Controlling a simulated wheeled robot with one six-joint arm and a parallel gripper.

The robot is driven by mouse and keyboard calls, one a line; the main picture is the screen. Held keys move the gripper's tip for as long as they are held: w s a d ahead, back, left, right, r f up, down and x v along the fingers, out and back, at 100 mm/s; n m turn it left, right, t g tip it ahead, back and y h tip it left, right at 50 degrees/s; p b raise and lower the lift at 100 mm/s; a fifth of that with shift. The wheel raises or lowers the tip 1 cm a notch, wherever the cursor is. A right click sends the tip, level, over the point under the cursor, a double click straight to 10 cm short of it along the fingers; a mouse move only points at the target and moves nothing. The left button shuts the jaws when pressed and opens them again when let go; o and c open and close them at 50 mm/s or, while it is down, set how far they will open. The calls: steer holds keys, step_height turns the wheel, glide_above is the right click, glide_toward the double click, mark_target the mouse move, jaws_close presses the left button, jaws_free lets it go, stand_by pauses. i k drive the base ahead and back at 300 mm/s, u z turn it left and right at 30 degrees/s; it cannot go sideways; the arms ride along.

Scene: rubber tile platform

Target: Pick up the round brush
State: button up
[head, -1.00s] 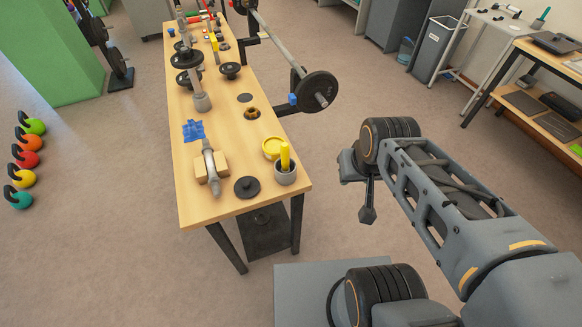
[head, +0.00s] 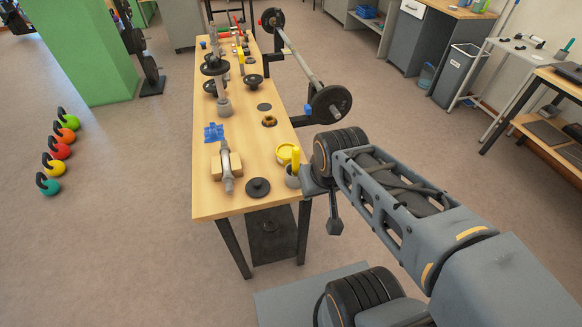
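I cannot make out a round brush for certain; the items on the long wooden workbench (head: 212,200) are small in view. Near the bench's close end are a yellow upright item (head: 295,160) in a grey cup, a yellow round lid (head: 285,152), a pale block with a grey rod-like piece (head: 227,168) and a black disc (head: 257,188). My gripper (head: 334,224) seems to be the dark piece hanging below the arm's end, just right of the bench's near corner. Its fingers are too small to read. The arm's end partly hides the bench's right edge.
A barbell with a black plate (head: 331,104) juts past the bench's right side. Blue cloth (head: 214,132) and several black discs lie farther along the bench. Kettlebells (head: 55,163) line the floor at left. A grey bin (head: 459,73) stands at right; open floor surrounds the bench.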

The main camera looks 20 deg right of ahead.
mark_target(296, 151)
steer(key=z, duration=3.25)
steer(key=k, duration=1.7)
steer(key=u, duration=1.75)
